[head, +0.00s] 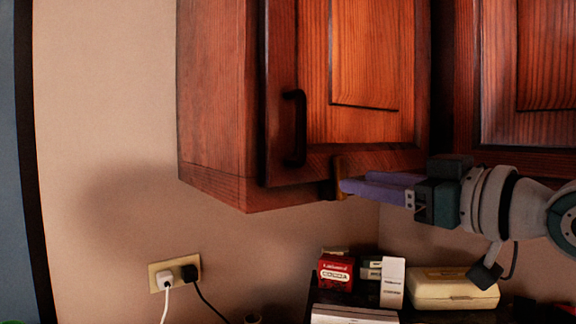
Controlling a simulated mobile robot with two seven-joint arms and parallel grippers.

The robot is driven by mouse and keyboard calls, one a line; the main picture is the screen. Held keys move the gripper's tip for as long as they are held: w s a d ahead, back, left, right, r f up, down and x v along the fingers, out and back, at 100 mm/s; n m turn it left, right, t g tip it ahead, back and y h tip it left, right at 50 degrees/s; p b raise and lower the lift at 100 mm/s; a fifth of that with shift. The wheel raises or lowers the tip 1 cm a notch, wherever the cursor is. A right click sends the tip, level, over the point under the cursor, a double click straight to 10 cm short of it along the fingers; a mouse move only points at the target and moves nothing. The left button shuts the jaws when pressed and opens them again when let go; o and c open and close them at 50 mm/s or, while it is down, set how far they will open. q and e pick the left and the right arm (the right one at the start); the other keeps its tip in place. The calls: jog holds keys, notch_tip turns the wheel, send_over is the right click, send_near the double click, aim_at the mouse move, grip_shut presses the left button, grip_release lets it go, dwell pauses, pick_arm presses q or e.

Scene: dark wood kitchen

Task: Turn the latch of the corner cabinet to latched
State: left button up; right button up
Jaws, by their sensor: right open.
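The corner cabinet (365,55) is reddish-brown wood and hangs on the wall; its door looks closed, with a dark vertical handle (298,128) at its left. The latch (338,165) is a small brass-brown upright piece at the door's bottom edge. My right gripper (345,188) comes in from the right with its purple fingers pointing left. The fingertips are at the latch and partly overlap it. I cannot tell whether they touch it or whether it lies between them. The right gripper is open. My left gripper is out of view.
Below the cabinet are a red box (336,272), a white box (393,282) and a cream case (453,289). A wall outlet (175,272) with two plugs is at lower left. Another cabinet (520,70) adjoins at right. The space left of the latch under the cabinet is free.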

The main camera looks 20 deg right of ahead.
jog(key=shift+p+x, duration=0.3)
jog(key=shift+x, duration=1.2)
grip_shut()
